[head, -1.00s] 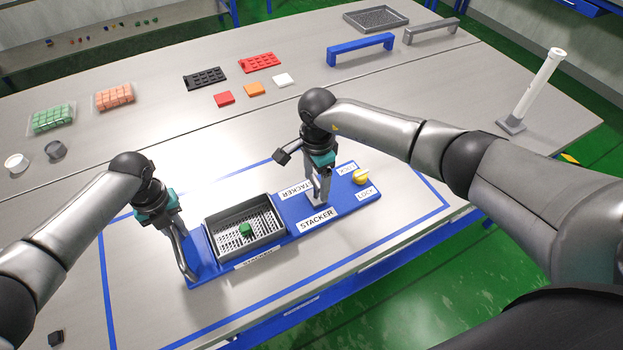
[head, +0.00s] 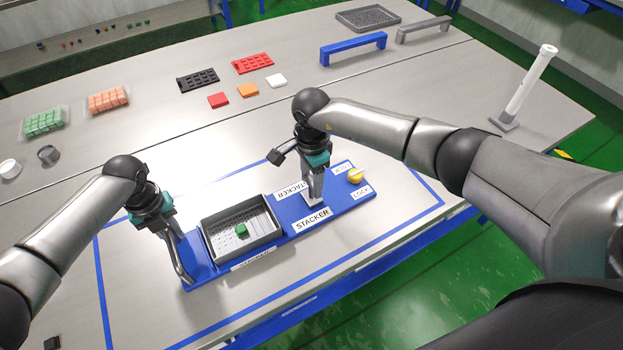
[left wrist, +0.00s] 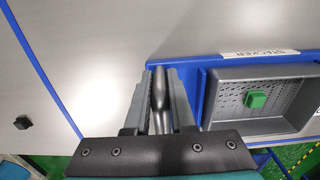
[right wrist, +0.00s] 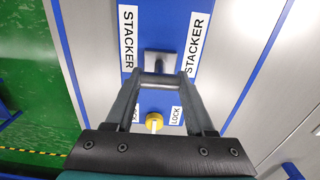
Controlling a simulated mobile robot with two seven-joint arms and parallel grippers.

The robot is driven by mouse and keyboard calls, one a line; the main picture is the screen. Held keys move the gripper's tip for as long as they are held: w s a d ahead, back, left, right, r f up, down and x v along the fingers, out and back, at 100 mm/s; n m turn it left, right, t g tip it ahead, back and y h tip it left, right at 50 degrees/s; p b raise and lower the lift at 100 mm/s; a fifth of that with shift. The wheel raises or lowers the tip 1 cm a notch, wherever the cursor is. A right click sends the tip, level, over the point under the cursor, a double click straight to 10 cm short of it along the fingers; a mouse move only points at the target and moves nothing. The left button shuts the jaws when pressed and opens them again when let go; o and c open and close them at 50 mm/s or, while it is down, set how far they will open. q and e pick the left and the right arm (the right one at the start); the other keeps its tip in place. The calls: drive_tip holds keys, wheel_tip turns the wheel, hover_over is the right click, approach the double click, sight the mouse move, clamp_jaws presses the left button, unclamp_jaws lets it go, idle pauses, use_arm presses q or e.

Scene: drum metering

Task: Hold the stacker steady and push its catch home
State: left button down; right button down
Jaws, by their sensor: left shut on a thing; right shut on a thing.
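The stacker is a long blue base (head: 338,203) with STACKER and LOCK labels, lying on the table. Its grey perforated tray (head: 273,222) holds a green block (head: 241,230); both show in the left wrist view. My left gripper (head: 184,280) is shut on a grey bar-like handle (left wrist: 159,90) at the base's left end. My right gripper (head: 313,200) is shut on a small grey upright piece (right wrist: 160,62) on the base, right of the tray. A yellow knob with a pale pointer (head: 355,176) sits between the LOCK labels; it also shows in the right wrist view (right wrist: 154,122).
Behind lie green (head: 44,122) and orange (head: 107,101) block packs, black and red trays, coloured squares, and blue and grey bar handles. A white post (head: 528,88) stands at the right. Blue tape frames the stacker's area, with bare table around it.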

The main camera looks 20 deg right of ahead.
use_arm(q)
drive_tip(key=shift+a, duration=0.1)
use_arm(e)
hover_over(288, 211)
drive_tip(key=shift+a, duration=0.1)
idle(0.3)
drive_tip(key=c, duration=0.6)
unclamp_jaws()
drive_tip(key=o, duration=0.4)
drive_tip(key=shift+c, duration=0.2)
drive_tip(key=shift+r, duration=0.1)
wheel_tip(288, 211, up, 12)
